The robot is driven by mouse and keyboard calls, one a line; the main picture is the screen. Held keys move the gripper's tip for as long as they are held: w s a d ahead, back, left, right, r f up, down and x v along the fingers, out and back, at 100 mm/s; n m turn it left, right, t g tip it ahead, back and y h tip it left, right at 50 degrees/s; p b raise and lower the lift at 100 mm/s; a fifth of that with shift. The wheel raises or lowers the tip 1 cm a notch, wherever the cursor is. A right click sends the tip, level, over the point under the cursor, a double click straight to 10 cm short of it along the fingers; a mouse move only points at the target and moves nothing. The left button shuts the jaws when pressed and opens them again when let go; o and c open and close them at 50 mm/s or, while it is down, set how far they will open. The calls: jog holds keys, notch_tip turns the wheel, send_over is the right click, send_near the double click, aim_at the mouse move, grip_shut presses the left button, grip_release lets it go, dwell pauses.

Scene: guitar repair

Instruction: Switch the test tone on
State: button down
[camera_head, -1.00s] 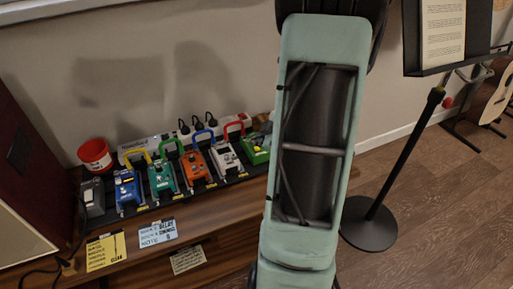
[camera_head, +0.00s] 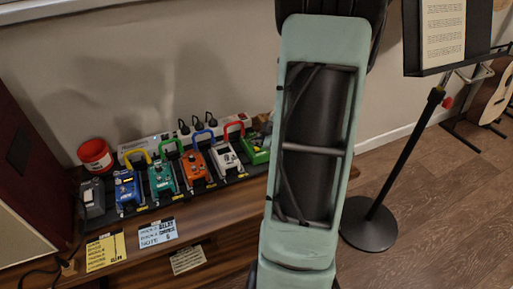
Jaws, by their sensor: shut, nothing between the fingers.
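My gripper is not visible; only my pale green arm link shows, upright across the middle of the view. No thing is clearly marked as the test tone switch. A pedalboard (camera_head: 146,206) on a wooden bench holds a row of pedals: a dark grey one (camera_head: 93,197) at the left end, then a blue pedal (camera_head: 128,187), a teal pedal (camera_head: 162,177), an orange pedal (camera_head: 195,166), a white pedal (camera_head: 226,157) and a green pedal (camera_head: 256,151). Coloured handle-like loops stand behind several pedals.
A red tub (camera_head: 96,155) and a power strip (camera_head: 160,143) with black plugs sit behind the pedals. A yellow note (camera_head: 105,251) and a blue note (camera_head: 157,234) lie in front. A speaker cabinet (camera_head: 30,185) stands left, a music stand (camera_head: 395,150) right.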

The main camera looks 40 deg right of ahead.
aim_at(258, 149)
jog(key=shift+f, duration=0.35)
jog(key=shift+f+b, duration=0.25)
jog(key=shift+b, duration=0.05)
jog(key=shift+r, duration=0.1)
dwell(0.3)
jog(key=shift+r+p, duration=0.65)
jog(key=shift+p, duration=0.25)
notch_tip(258, 149, up, 6)
jog(key=p, duration=0.6)
